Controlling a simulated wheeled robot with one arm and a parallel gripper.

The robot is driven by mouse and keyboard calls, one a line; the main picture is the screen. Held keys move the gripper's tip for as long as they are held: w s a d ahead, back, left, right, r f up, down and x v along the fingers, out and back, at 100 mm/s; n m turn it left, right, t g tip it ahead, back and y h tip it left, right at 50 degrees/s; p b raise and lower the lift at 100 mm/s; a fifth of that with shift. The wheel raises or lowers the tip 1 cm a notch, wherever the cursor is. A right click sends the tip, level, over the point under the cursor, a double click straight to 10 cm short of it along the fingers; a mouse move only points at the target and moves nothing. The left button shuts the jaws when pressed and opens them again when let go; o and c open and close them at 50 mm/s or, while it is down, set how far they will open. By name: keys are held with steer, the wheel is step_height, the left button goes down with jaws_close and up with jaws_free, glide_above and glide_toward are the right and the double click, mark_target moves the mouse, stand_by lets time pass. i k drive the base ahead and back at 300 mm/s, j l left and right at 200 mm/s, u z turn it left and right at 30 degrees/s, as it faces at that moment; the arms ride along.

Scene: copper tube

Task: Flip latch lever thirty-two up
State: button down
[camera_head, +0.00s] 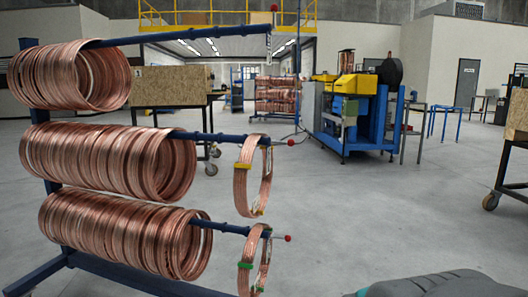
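A blue rack stands at the left with three arms, each ending in a small part with a red knob. On the top arm (205,34) the end piece stands upright, its red knob (274,8) on top. On the middle arm (215,136) the red knob (291,142) sticks out sideways to the right. On the bottom arm (232,229) the red knob (288,238) also sticks out sideways. No number is readable, so I cannot tell which lever is thirty-two. My gripper is not in view.
Copper coils (110,160) fill the rack's arms. Banded coils hang near the middle (252,180) and bottom (256,262) arm ends. A grey and teal part at the bottom right may be mine. A blue and yellow machine (352,110) stands behind. The floor (390,215) right of the rack is clear.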

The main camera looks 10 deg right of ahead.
mark_target(290, 143)
steer(key=j+z, duration=0.3)
steer(key=z, duration=0.2)
steer(key=j+z, duration=0.3)
steer(key=z, duration=0.2)
steer(key=k+j+z, duration=0.1)
steer(key=j+z, duration=0.2)
steer(key=z, duration=0.2)
steer(key=k+j+z, duration=0.1)
steer(key=j, duration=0.35)
steer(key=k+j, duration=0.35)
steer(key=k+j+z, duration=0.15)
steer(key=j, duration=0.35)
steer(key=l, duration=0.3)
steer(key=j, duration=0.3)
